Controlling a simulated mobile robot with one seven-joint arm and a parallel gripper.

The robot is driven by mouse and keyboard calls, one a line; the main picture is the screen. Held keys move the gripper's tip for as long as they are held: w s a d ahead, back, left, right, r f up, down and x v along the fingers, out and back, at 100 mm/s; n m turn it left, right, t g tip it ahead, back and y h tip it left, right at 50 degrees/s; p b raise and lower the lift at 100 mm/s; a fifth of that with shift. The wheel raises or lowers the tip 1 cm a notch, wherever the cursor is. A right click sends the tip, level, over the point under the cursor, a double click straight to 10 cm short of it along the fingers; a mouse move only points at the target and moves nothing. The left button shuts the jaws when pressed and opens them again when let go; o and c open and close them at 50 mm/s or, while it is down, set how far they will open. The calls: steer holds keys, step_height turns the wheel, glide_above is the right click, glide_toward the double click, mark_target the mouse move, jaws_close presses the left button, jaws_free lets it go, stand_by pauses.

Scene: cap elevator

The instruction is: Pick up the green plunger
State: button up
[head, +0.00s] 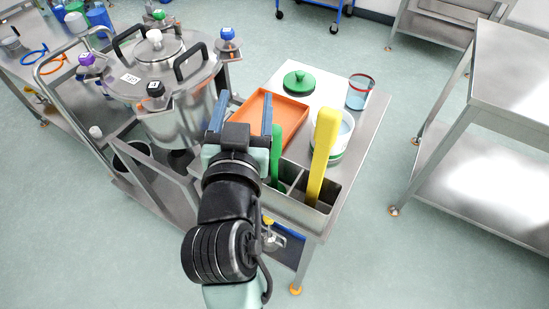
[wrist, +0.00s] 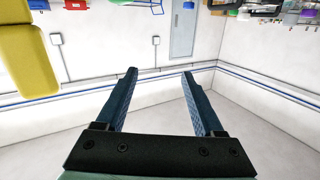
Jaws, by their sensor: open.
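A narrow green handle (head: 277,155), which looks like the green plunger, stands upright in a grey metal holder (head: 322,222) at the front of the small table. Its lower part is hidden inside the holder, and my gripper hides part of its left side. My gripper (head: 243,102) is open and empty, to the left of the green handle in the head view, with its fingers pointing up the picture. In the wrist view my gripper (wrist: 160,72) has nothing between its blue fingers. The green handle cannot be made out there.
A tall yellow handle (head: 324,150) stands right of the green one. An orange tray (head: 290,112), a green knobbed lid (head: 299,82), a white tub (head: 340,150) and a clear beaker (head: 359,92) share the table. A large steel vessel (head: 180,115) stands left.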

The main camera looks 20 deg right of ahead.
mark_target(275, 141)
steer(key=s+f+h, duration=0.2)
steer(key=s+f, duration=0.6)
steer(key=f, duration=0.2)
steer(key=p+x, duration=0.3)
steer(key=x, duration=0.4)
steer(key=shift+w+d, duration=0.25)
steer(key=shift+d, duration=0.05)
steer(key=shift+f+p+x, duration=0.15)
steer(key=shift+p+x, duration=0.1)
steer(key=shift+x, duration=0.7)
steer(key=shift+f+p+x, duration=0.2)
steer(key=shift+p+x, duration=0.1)
steer(key=shift+x, duration=0.7)
steer(key=shift+f+p+x, duration=0.15)
steer(key=shift+p+x, duration=0.1)
steer(key=shift+x, duration=0.7)
steer(key=shift+a, duration=0.1)
steer(key=shift+c, duration=0.2)
jaws_close()
